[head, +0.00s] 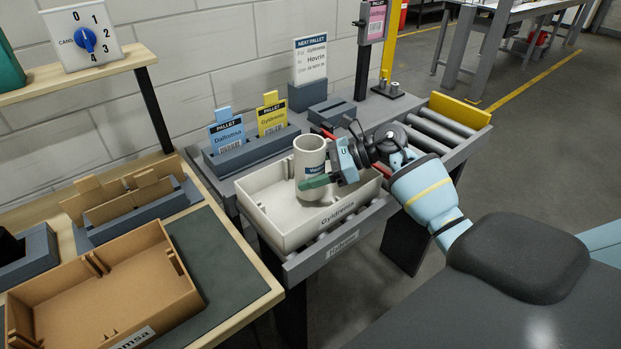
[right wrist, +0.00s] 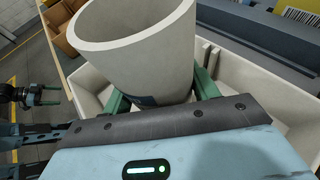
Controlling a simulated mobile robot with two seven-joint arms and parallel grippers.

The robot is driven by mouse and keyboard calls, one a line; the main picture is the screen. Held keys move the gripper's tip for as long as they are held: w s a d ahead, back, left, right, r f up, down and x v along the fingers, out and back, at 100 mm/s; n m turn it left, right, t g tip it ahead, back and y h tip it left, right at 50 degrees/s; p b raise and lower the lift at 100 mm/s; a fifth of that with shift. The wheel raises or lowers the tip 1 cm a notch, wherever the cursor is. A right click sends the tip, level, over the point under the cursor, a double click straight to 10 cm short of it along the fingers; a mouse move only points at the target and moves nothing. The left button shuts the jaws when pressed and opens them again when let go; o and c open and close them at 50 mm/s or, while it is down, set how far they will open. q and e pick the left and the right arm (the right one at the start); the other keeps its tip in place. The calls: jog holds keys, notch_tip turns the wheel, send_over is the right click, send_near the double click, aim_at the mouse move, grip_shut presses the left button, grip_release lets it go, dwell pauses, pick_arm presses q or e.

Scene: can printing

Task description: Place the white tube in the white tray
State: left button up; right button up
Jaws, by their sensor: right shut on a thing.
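The white tube (head: 310,166) is upright, in or just above the white tray (head: 277,238) in the head view. Whether its bottom touches the tray floor cannot be told. My right gripper (head: 318,181) reaches in from the right with its green fingers around the tube, shut on it. In the right wrist view the tube (right wrist: 136,45) stands between the green fingers (right wrist: 160,97), with the tray (right wrist: 270,95) below and behind it. My left gripper is not in the head view.
A brown tray (head: 105,290) lies on the left table. Pallet card holders (head: 250,147) stand behind the white tray. Bare rollers (head: 440,128) and a yellow end stop (head: 460,110) lie at the right. A dial box (head: 84,36) sits on the shelf.

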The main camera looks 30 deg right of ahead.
notch_tip(320, 180, down, 2)
jog(key=shift+f, duration=0.1)
jog(key=shift+f, duration=0.15)
jog(key=o, duration=1)
